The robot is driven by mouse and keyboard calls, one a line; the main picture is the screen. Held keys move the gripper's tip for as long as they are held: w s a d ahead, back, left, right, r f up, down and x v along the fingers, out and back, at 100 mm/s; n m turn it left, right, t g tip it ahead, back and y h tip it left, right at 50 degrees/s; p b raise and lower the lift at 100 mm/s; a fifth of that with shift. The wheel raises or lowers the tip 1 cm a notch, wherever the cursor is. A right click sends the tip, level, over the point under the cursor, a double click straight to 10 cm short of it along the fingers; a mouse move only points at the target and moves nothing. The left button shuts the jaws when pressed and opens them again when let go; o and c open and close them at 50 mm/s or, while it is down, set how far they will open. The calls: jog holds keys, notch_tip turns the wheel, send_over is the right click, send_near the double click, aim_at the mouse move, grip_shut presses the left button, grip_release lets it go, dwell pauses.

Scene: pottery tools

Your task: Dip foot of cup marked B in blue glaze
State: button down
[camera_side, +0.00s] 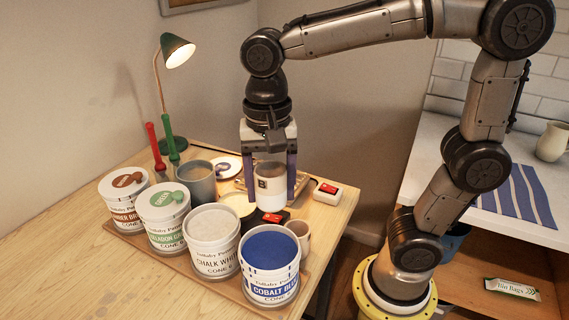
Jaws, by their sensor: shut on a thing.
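My gripper (269,172) points down at the back right of the wooden table, its two fingers on either side of the cup marked B (271,192). It is shut on this cup, which is pale below with a brownish upper band and a dark B. The cup is upright.
A grey pot (197,184), lamp (176,50), small cup (298,236) and red-and-white box (328,192) are nearby. The table's front left is clear.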

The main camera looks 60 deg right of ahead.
aim_at(268, 209)
jog(key=a+n, duration=0.1)
jog(key=s+a, duration=0.1)
jog(key=a, duration=0.1)
jog(key=s+a+n, duration=0.1)
jog(key=a, duration=0.1)
jog(key=shift+s+a+r+n, duration=0.1)
jog(key=shift+s+n, duration=0.1)
jog(key=shift+n, duration=0.1)
jog(key=shift+f, duration=2.9)
jog(key=shift+f, duration=0.15)
jog(key=shift+f, duration=0.9)
jog(key=shift+r, duration=0.1)
jog(key=shift+r, duration=2.65)
